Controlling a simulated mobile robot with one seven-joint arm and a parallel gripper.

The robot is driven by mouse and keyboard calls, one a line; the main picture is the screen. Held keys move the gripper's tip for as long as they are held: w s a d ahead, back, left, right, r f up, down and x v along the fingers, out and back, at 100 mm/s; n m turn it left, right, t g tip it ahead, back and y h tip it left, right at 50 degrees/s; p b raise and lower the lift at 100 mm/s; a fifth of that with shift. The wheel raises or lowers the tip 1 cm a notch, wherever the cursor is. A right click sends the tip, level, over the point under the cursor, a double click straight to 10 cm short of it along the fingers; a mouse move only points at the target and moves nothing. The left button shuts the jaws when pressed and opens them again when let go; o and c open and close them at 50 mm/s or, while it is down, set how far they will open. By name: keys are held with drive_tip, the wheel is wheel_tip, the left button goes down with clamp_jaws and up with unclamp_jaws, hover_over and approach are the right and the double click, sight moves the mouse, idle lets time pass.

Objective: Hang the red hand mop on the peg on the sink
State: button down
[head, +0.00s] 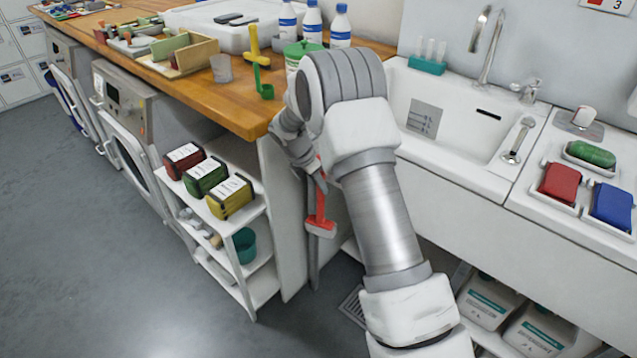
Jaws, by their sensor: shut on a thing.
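The red hand mop (320,222) hangs head down, its red handle running up to my gripper (318,178). My gripper is shut on the handle and is partly hidden behind my own arm. The mop is in front of the gap between the white shelf unit's end panel and the sink (470,165). The sink is white, with a basin and a tap, to the right of my arm. I cannot make out a peg on the sink; my arm covers much of its left front.
A wooden counter (215,100) holds bottles, a yellow tool (254,45), a green tool (264,83) and boxes. Red, green and yellow packs stand on the shelf unit (290,230). Red, green and blue pads lie right of the basin. Jugs (487,300) stand under the sink. Floor at left is clear.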

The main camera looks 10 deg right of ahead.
drive_tip(key=c, duration=0.5)
unclamp_jaws()
drive_tip(key=p+v, duration=0.5)
drive_tip(key=v, duration=1.3)
drive_tip(key=s+d+r+m+t+y, duration=0.15)
drive_tip(key=s+d+r+m, duration=0.25)
drive_tip(key=s+r+m, duration=0.85)
drive_tip(key=s+r+m+t+y, duration=0.25)
drive_tip(key=s+m, duration=0.75)
drive_tip(key=s, duration=1.1)
drive_tip(key=r+p, duration=1.2)
drive_tip(key=shift+s+d+r+p, duration=0.3)
drive_tip(key=shift+d+p, duration=0.05)
